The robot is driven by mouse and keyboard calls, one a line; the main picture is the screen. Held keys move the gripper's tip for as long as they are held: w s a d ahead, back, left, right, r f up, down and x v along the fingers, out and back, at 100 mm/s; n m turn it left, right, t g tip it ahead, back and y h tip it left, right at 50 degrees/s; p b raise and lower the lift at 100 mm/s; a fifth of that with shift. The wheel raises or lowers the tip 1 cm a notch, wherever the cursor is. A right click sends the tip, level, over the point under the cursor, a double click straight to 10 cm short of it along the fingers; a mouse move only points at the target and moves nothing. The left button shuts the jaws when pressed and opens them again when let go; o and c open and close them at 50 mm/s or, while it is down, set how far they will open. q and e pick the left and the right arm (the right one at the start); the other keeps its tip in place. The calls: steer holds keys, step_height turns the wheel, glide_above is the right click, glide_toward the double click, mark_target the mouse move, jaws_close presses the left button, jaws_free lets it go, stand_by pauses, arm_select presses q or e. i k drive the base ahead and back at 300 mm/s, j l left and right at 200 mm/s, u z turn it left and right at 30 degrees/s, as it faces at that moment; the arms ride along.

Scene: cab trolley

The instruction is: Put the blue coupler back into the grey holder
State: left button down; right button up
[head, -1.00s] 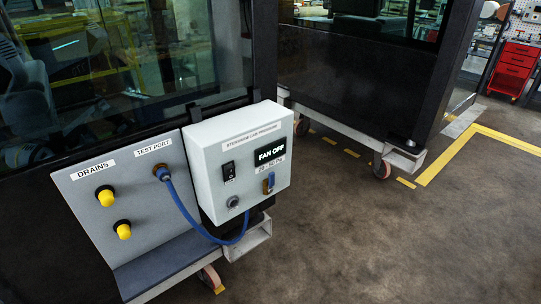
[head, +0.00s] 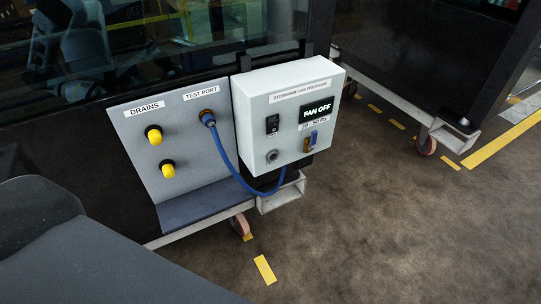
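The blue coupler (head: 208,119) sits at the brass test port on the upper right of the grey panel (head: 190,172). A blue hose (head: 231,167) hangs from it in a loop and runs up toward the underside of the white control box (head: 245,115). A round grey fitting (head: 272,156) on the box's lower front looks empty; I cannot tell for sure that it is the grey holder. Neither of my grippers is in view.
Two yellow-capped drains (head: 154,135) stick out of the panel. A dark cab on a castered frame (head: 430,120) stands right. Floor between is clear.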

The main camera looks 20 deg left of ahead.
mark_target(209, 120)
steer(key=i+u, duration=0.1)
steer(key=u, duration=0.65)
steer(key=i+l+u, duration=0.2)
steer(key=l+u, duration=0.2)
steer(key=i+l+u, duration=0.15)
steer(key=l+u, duration=0.15)
steer(key=u, duration=0.15)
steer(key=i+l+u, duration=0.15)
steer(key=l, duration=0.3)
steer(key=l+u, duration=0.1)
steer(key=l, duration=0.35)
steer(key=i+l, duration=0.1)
steer(key=l, duration=0.3)
steer(key=i+l, duration=0.1)
steer(key=l, duration=0.3)
